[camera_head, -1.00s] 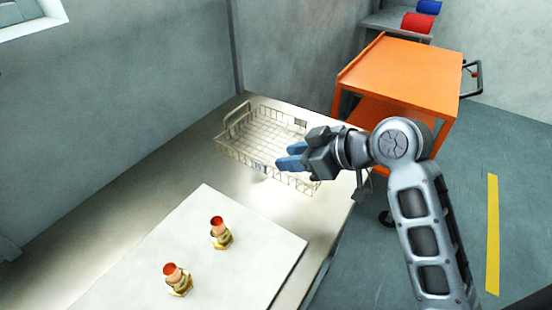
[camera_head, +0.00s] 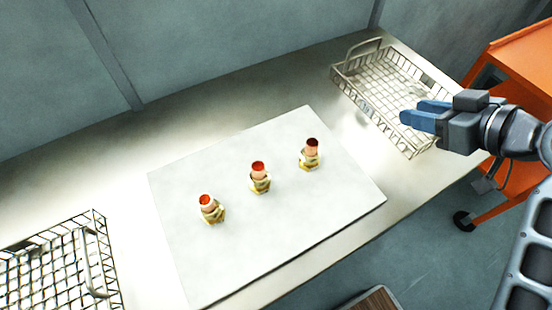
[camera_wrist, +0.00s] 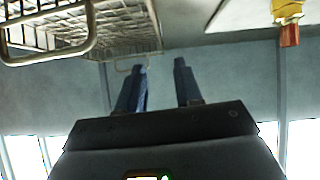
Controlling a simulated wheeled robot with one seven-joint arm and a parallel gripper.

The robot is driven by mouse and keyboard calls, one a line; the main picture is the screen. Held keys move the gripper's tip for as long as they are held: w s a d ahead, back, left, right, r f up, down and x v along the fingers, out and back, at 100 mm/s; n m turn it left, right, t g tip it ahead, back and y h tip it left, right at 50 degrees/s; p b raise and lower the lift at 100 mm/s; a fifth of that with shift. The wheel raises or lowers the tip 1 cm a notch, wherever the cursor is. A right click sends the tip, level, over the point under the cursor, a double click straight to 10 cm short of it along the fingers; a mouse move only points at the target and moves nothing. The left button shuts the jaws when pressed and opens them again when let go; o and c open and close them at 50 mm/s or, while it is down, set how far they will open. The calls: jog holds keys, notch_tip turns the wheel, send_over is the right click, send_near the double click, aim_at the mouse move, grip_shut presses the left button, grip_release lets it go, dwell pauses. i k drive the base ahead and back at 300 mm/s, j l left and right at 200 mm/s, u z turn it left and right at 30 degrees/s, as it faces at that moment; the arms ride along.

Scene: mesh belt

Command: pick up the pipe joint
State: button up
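Three pipe joints stand upright on a white board (camera_head: 250,240), each with a brass base and a copper-red top. They are the left one (camera_head: 210,209), the middle one (camera_head: 260,178) and the right one (camera_head: 310,155). One pipe joint (camera_wrist: 288,18) also shows at the top right of the wrist view. My gripper (camera_head: 412,112) is beside and above the right wire basket, apart from the pipe joints and to their right. In the wrist view its two blue fingers (camera_wrist: 160,70) are apart with nothing between them.
A wire basket (camera_head: 340,82) sits at the table's back right, and another wire basket (camera_head: 108,262) at the left. The metal table (camera_head: 130,160) is bare between the left basket and the board. An orange cart (camera_head: 515,65) stands at the right.

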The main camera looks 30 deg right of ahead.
aim_at(260, 178)
jog(key=k+j+u, duration=0.15)
jog(key=u, duration=0.2)
jog(key=k+j+u, duration=0.15)
jog(key=u, duration=0.25)
jog(key=k+j+u, duration=0.1)
jog(key=j+u, duration=0.25)
